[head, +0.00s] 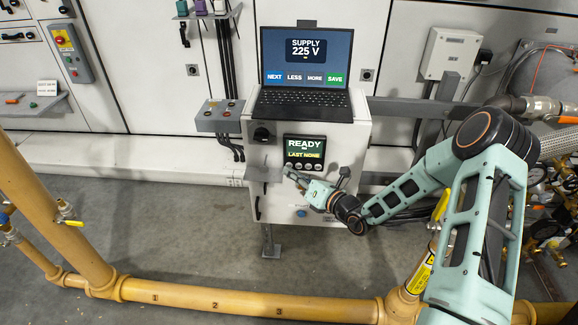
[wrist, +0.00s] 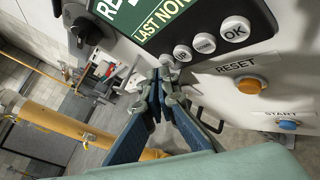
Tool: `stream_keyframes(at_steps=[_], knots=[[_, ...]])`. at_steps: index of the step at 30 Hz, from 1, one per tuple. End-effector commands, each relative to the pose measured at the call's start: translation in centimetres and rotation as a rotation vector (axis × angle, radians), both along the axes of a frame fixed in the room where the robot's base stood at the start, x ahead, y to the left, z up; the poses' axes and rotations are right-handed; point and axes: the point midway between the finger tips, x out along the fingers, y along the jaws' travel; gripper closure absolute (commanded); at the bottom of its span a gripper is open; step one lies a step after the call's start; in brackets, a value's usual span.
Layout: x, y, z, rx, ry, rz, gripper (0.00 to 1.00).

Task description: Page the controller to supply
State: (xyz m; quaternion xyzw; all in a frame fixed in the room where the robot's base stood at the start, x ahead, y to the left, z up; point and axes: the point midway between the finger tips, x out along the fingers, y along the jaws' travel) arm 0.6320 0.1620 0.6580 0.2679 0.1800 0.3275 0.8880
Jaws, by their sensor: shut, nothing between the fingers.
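The controller (head: 305,148) is a dark panel on the front of a grey cabinet. Its green screen reads READY and LAST NONE, and the wrist view shows part of this screen (wrist: 150,20). A row of round white buttons runs below it, with the OK button (wrist: 234,33) at the right end in the wrist view. My gripper (head: 288,172) is shut and empty, its tips near the left part of the button row. In the wrist view my gripper (wrist: 163,78) covers part of the row; I cannot tell whether it touches a button.
A laptop (head: 305,65) above reads SUPPLY 225 V, with NEXT, LESS, MORE and SAVE. An orange RESET button (wrist: 250,86) and a blue START button (wrist: 288,125) sit below the controller. A black rotary knob (head: 262,135) is left of it. Yellow pipe (head: 200,299) crosses the floor in front.

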Motion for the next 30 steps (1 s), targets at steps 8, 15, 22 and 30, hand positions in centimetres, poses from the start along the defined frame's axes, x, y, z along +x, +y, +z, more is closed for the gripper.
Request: stream_keyframes(at_steps=[8,15,22,30], knots=[[0.03,0.01,-0.01,0.000,0.000,0.000,1.00],[0.27,0.02,-0.01,0.001,0.000,0.001,1.00],[0.55,0.02,0.00,0.001,0.000,0.001,1.00],[0.75,0.01,0.02,0.000,0.000,0.001,1.00]])
